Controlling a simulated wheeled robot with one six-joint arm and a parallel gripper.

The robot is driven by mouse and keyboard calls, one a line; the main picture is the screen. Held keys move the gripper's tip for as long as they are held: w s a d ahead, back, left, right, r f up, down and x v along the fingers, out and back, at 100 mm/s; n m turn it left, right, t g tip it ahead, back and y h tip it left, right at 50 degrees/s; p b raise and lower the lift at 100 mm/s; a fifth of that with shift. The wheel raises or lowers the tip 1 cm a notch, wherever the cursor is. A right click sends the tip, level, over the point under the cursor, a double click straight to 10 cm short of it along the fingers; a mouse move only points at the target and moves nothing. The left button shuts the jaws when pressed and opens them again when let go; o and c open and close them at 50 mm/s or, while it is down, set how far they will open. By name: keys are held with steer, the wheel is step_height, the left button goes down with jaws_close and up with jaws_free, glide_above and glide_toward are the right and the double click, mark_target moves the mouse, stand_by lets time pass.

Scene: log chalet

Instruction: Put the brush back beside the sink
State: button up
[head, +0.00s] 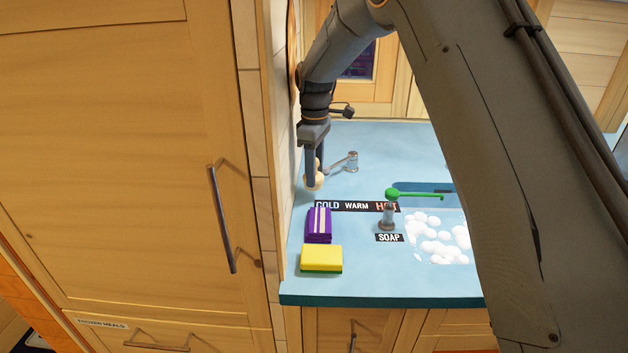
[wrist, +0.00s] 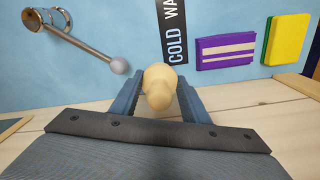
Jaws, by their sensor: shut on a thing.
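My gripper (head: 315,178) hangs over the counter's left side, close to the wall. It is shut on a pale, rounded wooden piece, which I take to be the brush (wrist: 158,88). The brush also shows in the head view (head: 313,181). In the wrist view its rounded knob sits between the two fingers; the rest of it is hidden. The sink (head: 422,187) lies to the right, with white foam (head: 440,240) in front, partly hidden by my arm.
A metal tap lever (head: 350,162) stands just right of my gripper. A purple cloth (head: 318,226) and yellow sponge (head: 321,258) lie nearer the front. A tall cabinet (head: 120,150) closes the left.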

step_height(320, 180, down, 3)
steer(key=shift+s+p, duration=0.1)
steer(key=shift+p, duration=0.6)
steer(key=shift+a+f+p, duration=0.15)
steer(key=shift+f+p, duration=0.2)
steer(key=shift+p, duration=0.05)
steer(key=shift+f, duration=0.1)
steer(key=shift+f, duration=0.15)
steer(key=o, duration=1.3)
steer(key=shift+c, duration=0.2)
